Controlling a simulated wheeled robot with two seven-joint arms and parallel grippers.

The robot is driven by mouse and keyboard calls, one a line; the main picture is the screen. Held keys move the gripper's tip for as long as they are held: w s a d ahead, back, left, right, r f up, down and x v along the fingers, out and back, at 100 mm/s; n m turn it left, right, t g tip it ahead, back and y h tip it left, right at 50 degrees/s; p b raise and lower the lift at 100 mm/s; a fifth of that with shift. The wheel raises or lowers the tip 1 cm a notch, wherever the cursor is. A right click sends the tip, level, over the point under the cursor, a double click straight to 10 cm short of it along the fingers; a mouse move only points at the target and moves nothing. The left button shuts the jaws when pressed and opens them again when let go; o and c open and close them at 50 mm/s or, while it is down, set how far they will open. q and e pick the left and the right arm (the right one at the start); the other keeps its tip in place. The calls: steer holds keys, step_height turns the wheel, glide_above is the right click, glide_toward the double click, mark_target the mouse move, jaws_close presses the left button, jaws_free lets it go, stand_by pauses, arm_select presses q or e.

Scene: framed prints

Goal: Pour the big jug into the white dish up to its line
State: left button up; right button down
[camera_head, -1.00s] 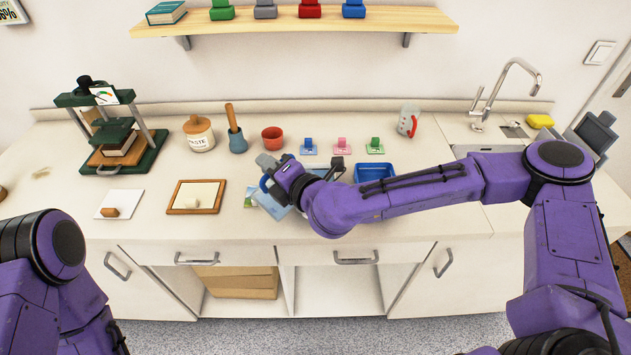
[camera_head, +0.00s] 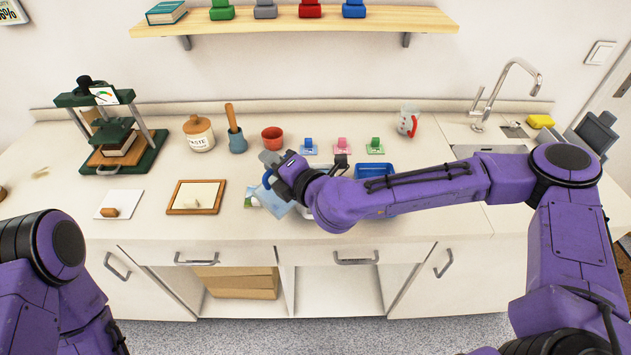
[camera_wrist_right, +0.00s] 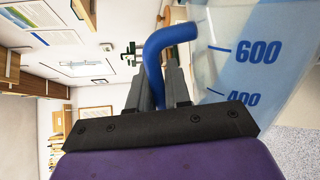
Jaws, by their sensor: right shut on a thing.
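The big jug (camera_wrist_right: 284,75) is clear, with a blue handle (camera_wrist_right: 165,60), blue marks reading 600 and 400, and pale blue liquid inside. My right gripper (camera_head: 277,168) is shut on its handle and holds the jug (camera_head: 281,207) tipped well over above the counter. The wrist view shows the room turned sideways around it. A white dish (camera_head: 308,213) shows only in part beneath my right forearm; its line and its contents are hidden. I cannot tell whether liquid is falling into it. Only part of my left arm shows at the lower left, without its gripper.
A blue tray (camera_head: 376,171) lies behind my right arm. A framed board (camera_head: 196,196) and white card (camera_head: 119,204) lie left of the jug. A smaller jug with a red handle (camera_head: 408,122) stands at the back. The front left counter is mostly clear.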

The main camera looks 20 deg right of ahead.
mark_target(261, 190)
steer(key=shift+s+a+f+n, duration=0.25)
steer(key=shift+s+a, duration=0.1)
steer(key=shift+a, duration=0.15)
steer(key=shift+s+a+f+n, duration=0.1)
steer(key=shift+s+a+n, duration=0.2)
steer(key=shift+a, duration=0.2)
steer(key=f+n+b, duration=0.1)
steer(key=s+a+n+b, duration=0.1)
steer(key=b, duration=0.1)
steer(key=shift+a+f+t+h, duration=0.25)
steer(key=shift+f+t+h, duration=0.05)
steer(key=shift+f+t, duration=0.1)
steer(key=shift+a+r+n, duration=0.25)
steer(key=shift+r+n, duration=0.2)
steer(key=shift+r, duration=0.05)
steer(key=shift+w+a, duration=0.1)
steer(key=shift+a, duration=0.1)
steer(key=s+a+f+n+t+b, duration=0.2)
steer(key=a+f+n+b, duration=0.4)
steer(key=b, duration=0.7)
step_height(261, 190, down, 2)
steer(key=s+n, duration=0.1)
steer(key=n, duration=0.2)
steer(key=shift+s+n+h, duration=0.15)
steer(key=shift+n+h, duration=0.25)
